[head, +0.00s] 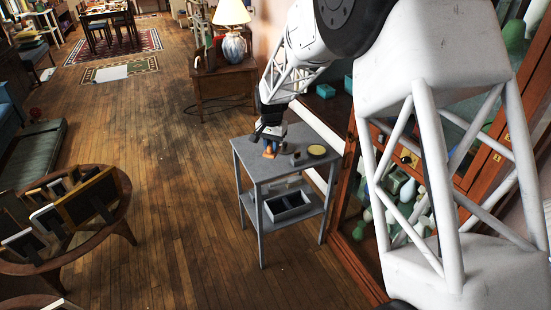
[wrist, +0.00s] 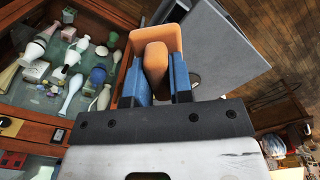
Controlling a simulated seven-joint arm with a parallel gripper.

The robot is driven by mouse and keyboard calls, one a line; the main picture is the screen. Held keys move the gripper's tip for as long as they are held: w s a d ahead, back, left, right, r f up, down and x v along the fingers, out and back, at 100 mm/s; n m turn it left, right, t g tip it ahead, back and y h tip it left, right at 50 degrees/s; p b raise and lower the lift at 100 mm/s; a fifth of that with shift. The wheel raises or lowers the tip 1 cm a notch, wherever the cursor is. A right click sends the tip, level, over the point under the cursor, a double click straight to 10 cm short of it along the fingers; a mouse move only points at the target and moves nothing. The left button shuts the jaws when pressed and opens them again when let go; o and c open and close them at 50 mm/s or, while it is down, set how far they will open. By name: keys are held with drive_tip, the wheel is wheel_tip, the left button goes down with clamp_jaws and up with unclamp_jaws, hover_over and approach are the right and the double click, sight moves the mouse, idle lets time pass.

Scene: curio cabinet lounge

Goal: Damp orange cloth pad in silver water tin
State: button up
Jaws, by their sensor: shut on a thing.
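An orange cloth pad (wrist: 156,56) is between the two blue fingers of my gripper (wrist: 158,66) in the wrist view. My gripper is shut on the pad.
A round yellow-topped item (head: 317,150) lies at the table's right. A grey divided tray (head: 289,207) sits on the lower shelf. A glass-fronted cabinet (wrist: 60,65) with several vases is close beside the table. The wooden floor (head: 180,190) left of the table is clear.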

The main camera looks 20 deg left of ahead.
drive_tip(key=r+n, duration=0.1)
drive_tip(key=r, duration=0.1)
drive_tip(key=r+n, duration=0.1)
drive_tip(key=r, duration=0.1)
drive_tip(key=a+r+n, duration=0.1)
drive_tip(key=r, duration=0.2)
drive_tip(key=shift+s+n, duration=0.15)
drive_tip(key=shift+n, duration=0.15)
drive_tip(key=w+r, duration=0.2)
drive_tip(key=shift+w+r, duration=0.2)
drive_tip(key=shift+w, duration=0.1)
drive_tip(key=w+d+f+m, duration=0.3)
drive_tip(key=w+f+m, duration=0.3)
drive_tip(key=w, duration=0.3)
drive_tip(key=w+d+f+m, duration=0.4)
drive_tip(key=w+f+m, duration=0.3)
drive_tip(key=w, duration=0.3)
drive_tip(key=w+d+f+m, duration=0.4)
drive_tip(key=w+f+m, duration=0.2)
drive_tip(key=w+m, duration=0.2)
drive_tip(key=shift+w+d+f, duration=0.2)
drive_tip(key=shift+w+f, duration=0.05)
drive_tip(key=shift+w, duration=0.45)
drive_tip(key=shift+f, duration=0.2)
drive_tip(key=shift+f, duration=2.7)
